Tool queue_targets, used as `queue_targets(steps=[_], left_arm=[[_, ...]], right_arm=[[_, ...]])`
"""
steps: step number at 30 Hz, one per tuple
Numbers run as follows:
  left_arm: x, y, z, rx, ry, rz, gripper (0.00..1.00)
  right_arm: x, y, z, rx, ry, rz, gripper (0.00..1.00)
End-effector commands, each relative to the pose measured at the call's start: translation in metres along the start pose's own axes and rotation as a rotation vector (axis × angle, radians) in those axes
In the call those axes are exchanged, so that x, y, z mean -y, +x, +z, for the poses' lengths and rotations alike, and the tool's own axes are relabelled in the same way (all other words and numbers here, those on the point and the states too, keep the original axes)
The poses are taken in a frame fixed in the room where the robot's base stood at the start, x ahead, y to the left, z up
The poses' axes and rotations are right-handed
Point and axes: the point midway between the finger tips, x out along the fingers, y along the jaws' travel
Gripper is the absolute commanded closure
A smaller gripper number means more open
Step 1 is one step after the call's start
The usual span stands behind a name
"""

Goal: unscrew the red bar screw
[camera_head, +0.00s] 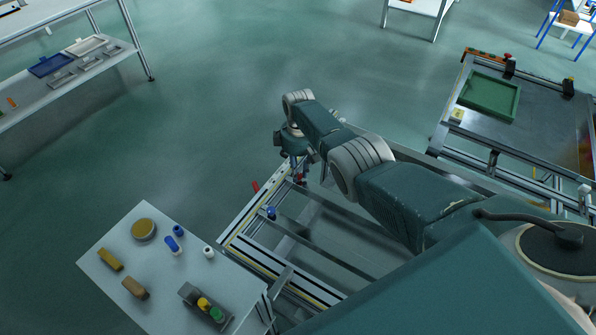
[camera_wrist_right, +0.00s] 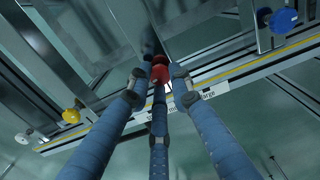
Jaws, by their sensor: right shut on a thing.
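The red bar screw (camera_wrist_right: 161,73) shows in the right wrist view between the fingertips, at the edge of a metal bar of the panel fixture (camera_wrist_right: 240,72). My right gripper (camera_wrist_right: 157,90) is shut on it, with blue-sleeved fingers around the red head. In the head view, my right gripper (camera_head: 297,164) hangs at the far end of the fixture frame (camera_head: 238,228), and my arm covers much of the frame. How far the screw is turned out cannot be told. My left gripper is not in view.
A blue knob (camera_wrist_right: 284,20) and a yellow knob (camera_wrist_right: 72,116) sit on the fixture either side of the gripper. In the head view, a small table (camera_head: 175,285) with loose parts stands at the lower left. A bench with a green tray (camera_head: 489,96) stands at right.

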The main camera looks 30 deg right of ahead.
Motion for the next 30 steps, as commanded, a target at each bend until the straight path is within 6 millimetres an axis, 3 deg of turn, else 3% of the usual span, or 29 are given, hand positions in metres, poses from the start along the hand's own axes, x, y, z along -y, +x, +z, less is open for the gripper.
queue_targets(steps=[1,14,15,17,30], left_arm=[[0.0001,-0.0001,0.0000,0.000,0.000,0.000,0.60],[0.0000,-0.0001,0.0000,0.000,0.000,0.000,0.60],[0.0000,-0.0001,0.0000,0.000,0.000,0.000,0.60],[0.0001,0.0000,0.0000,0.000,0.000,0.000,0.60],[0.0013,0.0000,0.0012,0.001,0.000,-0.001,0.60]], right_arm=[[-0.0021,0.0020,0.0069,0.016,0.002,0.001,1.00],[-0.0020,0.0027,0.0079,0.018,0.002,0.000,1.00],[-0.0020,0.0027,0.0080,0.018,0.002,0.000,0.74],[-0.0018,0.0028,0.0077,0.017,0.002,0.000,0.62],[-0.0012,-0.0048,0.0018,0.004,0.000,0.001,0.61]])
